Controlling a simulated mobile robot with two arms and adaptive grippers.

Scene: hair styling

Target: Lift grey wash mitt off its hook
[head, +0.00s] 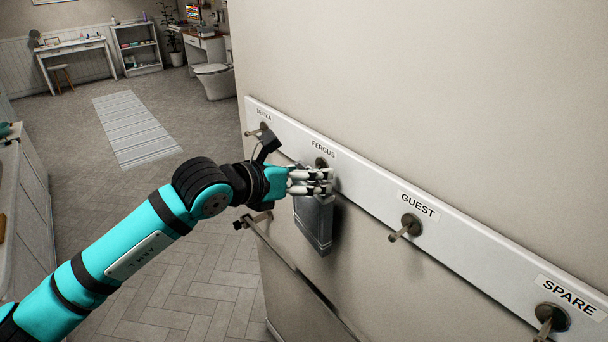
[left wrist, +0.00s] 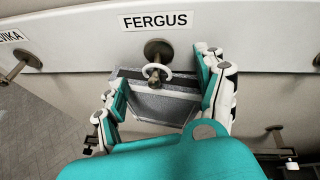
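The grey wash mitt (head: 315,222) hangs against the wall below the FERGUS label. In the left wrist view the mitt (left wrist: 160,104) has a pale ring (left wrist: 155,72) at its top, and the ring is around the hook (left wrist: 154,52). My left gripper (head: 312,182) is at the mitt's upper part. In the left wrist view its fingers (left wrist: 163,95) are spread, one at each side of the mitt; whether they touch its edges is not clear. My right gripper is not in view.
The white hook rail (head: 372,193) runs along the wall. Empty hooks show at GUEST (head: 410,225) and SPARE (head: 552,318). A bar (head: 268,240) sticks out below the mitt. The floor (head: 185,270) to the left is clear.

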